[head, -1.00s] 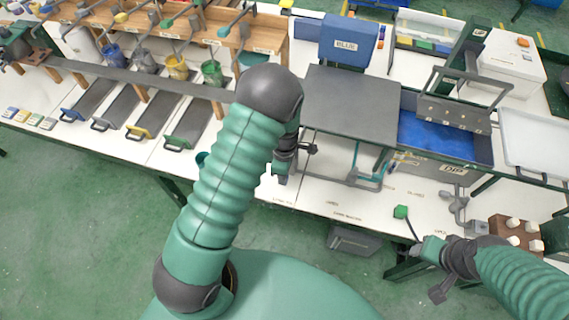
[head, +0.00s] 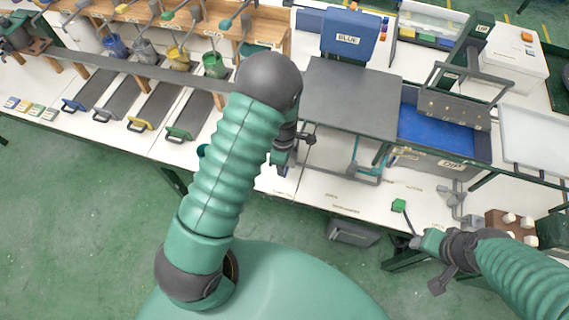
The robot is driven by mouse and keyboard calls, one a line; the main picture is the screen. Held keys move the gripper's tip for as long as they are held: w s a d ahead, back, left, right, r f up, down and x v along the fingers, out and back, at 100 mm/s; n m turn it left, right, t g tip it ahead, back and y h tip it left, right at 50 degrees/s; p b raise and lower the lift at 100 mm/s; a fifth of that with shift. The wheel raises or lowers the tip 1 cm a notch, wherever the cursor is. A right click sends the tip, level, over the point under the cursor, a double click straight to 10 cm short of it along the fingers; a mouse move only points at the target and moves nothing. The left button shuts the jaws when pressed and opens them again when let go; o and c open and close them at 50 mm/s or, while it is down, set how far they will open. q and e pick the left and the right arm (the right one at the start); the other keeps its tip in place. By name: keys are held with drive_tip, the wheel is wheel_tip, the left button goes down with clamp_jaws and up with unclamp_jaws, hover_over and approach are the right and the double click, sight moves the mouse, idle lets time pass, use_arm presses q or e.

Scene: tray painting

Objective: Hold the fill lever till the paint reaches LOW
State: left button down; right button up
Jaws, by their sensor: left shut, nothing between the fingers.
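The dip tank (head: 492,157), marked DIP, stands at right with blue paint (head: 437,132) in it. The LOW mark cannot be read, nor the paint's level against it. A lever with a green knob (head: 398,205) stands at the table's front edge beside my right gripper (head: 416,243). I cannot tell whether it is the fill lever or whether the gripper touches it. The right gripper's fingers are too small to judge. My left gripper (head: 306,140) is shut and empty by the front left side of the grey plate, partly hidden by my arm.
A flat grey plate (head: 350,95) is left of the tank, with a blue box (head: 349,35) marked BLUE behind it. A dark rack (head: 455,106) stands over the tank. A white tray (head: 535,135) is at far right. Paint pots and troughs line the left.

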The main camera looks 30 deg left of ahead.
use_arm(q)
drive_tip(key=shift+s+r, duration=1.3)
drive_tip(key=shift+r, duration=4.65)
drive_tip(key=s+d+r+m+t+b, duration=0.2)
drive_tip(key=s+d+r+m+t, duration=0.2)
drive_tip(key=m, duration=1.6)
drive_tip(key=s+d, duration=0.2)
drive_tip(key=d, duration=0.1)
drive_tip(key=shift+s+r+m+b, duration=0.2)
drive_tip(key=shift+m+b, duration=0.1)
drive_tip(key=shift+b, duration=0.05)
use_arm(e)
drive_tip(key=shift+s+d+f, duration=0.25)
drive_tip(key=shift+d+f, duration=0.35)
drive_tip(key=shift+d, duration=0.35)
